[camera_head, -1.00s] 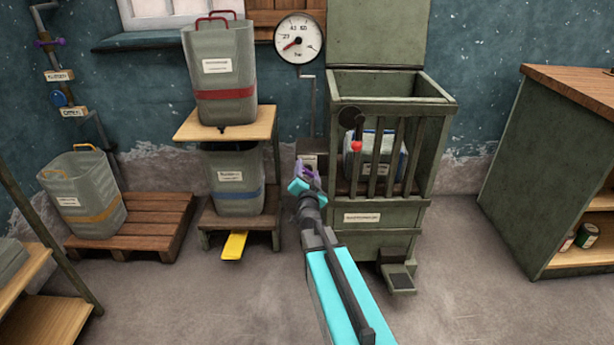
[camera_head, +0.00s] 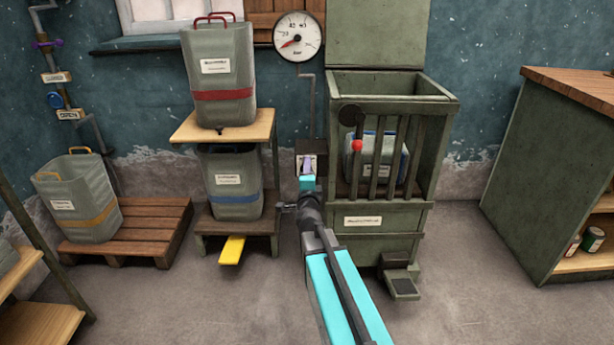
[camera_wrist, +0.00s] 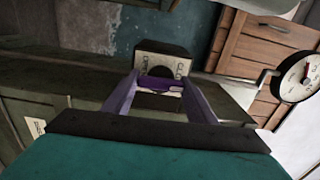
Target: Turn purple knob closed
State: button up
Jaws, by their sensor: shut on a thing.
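The purple knob (camera_wrist: 160,84) shows in the wrist view, on a dark box with a pale lettered label plate (camera_wrist: 162,62). My gripper (camera_wrist: 160,88) has its two lilac fingers on either side of the knob and is shut on it. In the head view my gripper (camera_head: 307,165) is at the small wall box left of the green barred cabinet (camera_head: 428,215). There the fingers and arm hide most of the knob.
A round gauge (camera_head: 298,37) hangs above on the wall, its needle at lower left. Canisters on a wooden stand (camera_head: 185,128) are to the left, with a yellow pedal (camera_head: 232,250) below. A pipe at far left carries another purple handle (camera_head: 47,43).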

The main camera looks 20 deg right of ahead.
jog(key=shift+m, duration=0.3)
jog(key=o, duration=1.1)
jog(key=shift+c, duration=0.2)
jog(key=shift+s, duration=0.15)
jog(key=p+v, duration=0.2)
jog(key=v, duration=0.3)
jog(key=shift+s+a+r, duration=0.1)
jog(key=shift+s, duration=0.1)
jog(key=s+p, duration=0.1)
jog(key=p, duration=0.3)
jog(key=shift+a+p, duration=0.1)
jog(key=shift+p, duration=0.2)
